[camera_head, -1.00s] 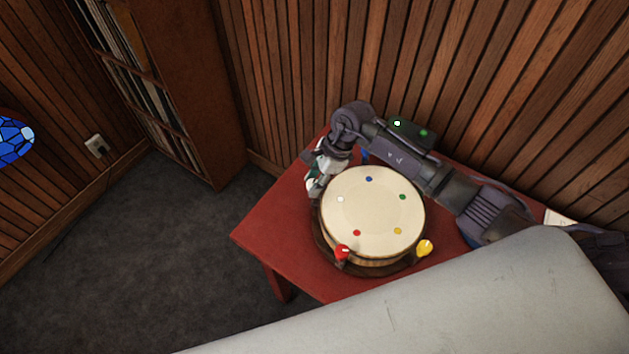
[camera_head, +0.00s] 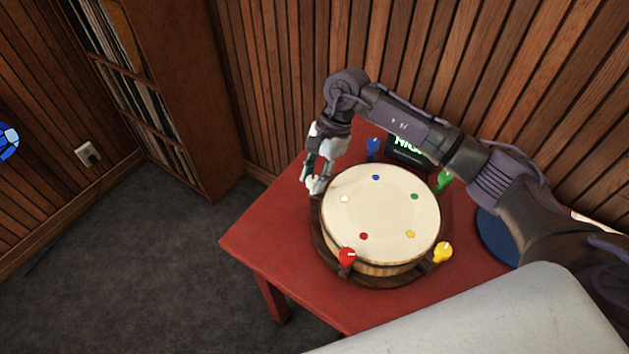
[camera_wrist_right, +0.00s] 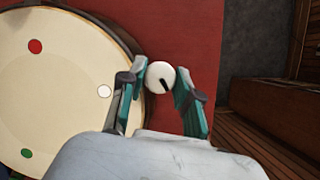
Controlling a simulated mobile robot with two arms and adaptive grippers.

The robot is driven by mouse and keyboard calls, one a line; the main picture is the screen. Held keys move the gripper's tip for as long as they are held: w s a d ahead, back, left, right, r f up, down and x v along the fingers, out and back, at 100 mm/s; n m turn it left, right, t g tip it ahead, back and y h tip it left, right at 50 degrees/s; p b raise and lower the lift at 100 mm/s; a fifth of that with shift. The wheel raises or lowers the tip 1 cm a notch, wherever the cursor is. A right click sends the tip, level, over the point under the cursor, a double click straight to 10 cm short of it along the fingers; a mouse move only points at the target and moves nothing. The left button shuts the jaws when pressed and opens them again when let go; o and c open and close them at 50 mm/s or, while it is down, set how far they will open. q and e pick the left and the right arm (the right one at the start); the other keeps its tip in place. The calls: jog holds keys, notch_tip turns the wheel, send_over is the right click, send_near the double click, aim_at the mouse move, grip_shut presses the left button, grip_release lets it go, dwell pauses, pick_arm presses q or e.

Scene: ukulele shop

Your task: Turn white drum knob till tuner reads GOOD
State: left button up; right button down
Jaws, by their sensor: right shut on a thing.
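The round drum (camera_head: 385,215) has a cream head with colored dots, one of them white (camera_head: 344,198). The white knob (camera_wrist_right: 160,72), with a black mark on it, sits beside the drum's rim near the white dot. My right gripper (camera_wrist_right: 160,84) is shut on the white knob, one finger on each side. In the head view my right gripper (camera_head: 318,184) hides most of the knob. The tuner (camera_head: 408,148), a dark box behind the drum, shows green text partly covered by my right arm; I cannot read it surely. My left gripper is not in view.
Red (camera_head: 347,257), yellow (camera_head: 442,252), green (camera_head: 444,180) and blue (camera_head: 373,147) knobs surround the drum. The red table (camera_head: 262,235) has free room at its left. A blue disc (camera_head: 495,238) lies at right. A slatted wall stands behind.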

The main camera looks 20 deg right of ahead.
dwell(0.3)
jog(key=c, duration=0.8)
grip_release()
jog(key=v, duration=1.2)
jog(key=shift+d, duration=0.1)
